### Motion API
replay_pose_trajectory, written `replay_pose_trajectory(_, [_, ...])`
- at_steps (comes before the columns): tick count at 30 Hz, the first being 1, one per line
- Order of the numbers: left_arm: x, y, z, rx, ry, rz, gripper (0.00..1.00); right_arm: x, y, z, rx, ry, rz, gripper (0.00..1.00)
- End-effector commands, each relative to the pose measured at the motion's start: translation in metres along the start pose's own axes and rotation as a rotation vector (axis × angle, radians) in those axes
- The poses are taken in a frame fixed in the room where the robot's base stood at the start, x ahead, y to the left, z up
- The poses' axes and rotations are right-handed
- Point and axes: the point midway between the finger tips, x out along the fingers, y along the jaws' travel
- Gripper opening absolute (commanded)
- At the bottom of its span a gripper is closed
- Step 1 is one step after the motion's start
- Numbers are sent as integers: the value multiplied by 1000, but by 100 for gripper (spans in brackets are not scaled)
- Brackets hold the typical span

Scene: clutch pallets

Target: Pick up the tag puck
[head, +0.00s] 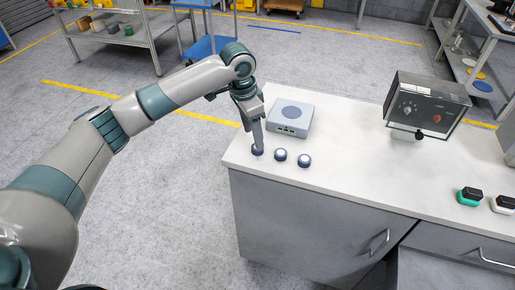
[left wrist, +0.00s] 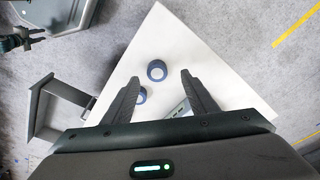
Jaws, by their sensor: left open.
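Three small round pucks with dark blue sides and pale tops stand in a row near the white counter's front left corner: a left puck (head: 257,151), a middle puck (head: 281,155) and a right puck (head: 304,161). I cannot tell by looks which one is the tag puck. My left gripper (head: 257,139) points down right over the left puck. In the left wrist view its open fingers (left wrist: 161,76) have one puck (left wrist: 157,70) showing between their tips; I cannot tell whether they touch it. Another puck (left wrist: 140,96) is partly hidden by a finger.
A grey box (head: 290,127) with a round blue pad stands on the counter (head: 350,165) just behind the pucks. A metal control box (head: 428,101) with knobs stands further right. Green-black (head: 469,197) and white-black (head: 503,204) blocks lie at the right. The counter's middle is clear.

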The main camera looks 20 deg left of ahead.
Motion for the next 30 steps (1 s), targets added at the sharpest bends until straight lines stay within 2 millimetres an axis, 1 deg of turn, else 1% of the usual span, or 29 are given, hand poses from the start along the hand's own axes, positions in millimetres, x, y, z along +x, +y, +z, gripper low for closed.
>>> replay_pose_trajectory(2, [5, 2, 0, 0, -3, 2, 53, -6, -2, -1, 1, 0, -2, 31])
replay_pose_trajectory(7, [25, 7, -3, 0, -3, 2, 53, -18, -3, -2, 1, -1, -3, 31])
replay_pose_trajectory(9, [35, 7, -2, -1, -3, 3, 53, -19, -2, -2, 1, -1, -3, 31])
replay_pose_trajectory(12, [44, 6, -2, 0, -3, 1, 53, -21, -2, -2, 1, -1, -3, 31])
replay_pose_trajectory(16, [48, 6, -2, 1, -1, 0, 53, -21, -2, -1, 1, -2, -2, 31])
replay_pose_trajectory(28, [48, 6, -2, 1, -1, 0, 53, -21, 3, 0, 1, -3, 3, 31])
replay_pose_trajectory(29, [48, 6, -2, 1, -1, 0, 48, -21, 3, 0, 1, -4, 3, 31])
replay_pose_trajectory(30, [48, 6, -2, 1, -1, 0, 38, -21, 4, 0, 1, -4, 3, 31])
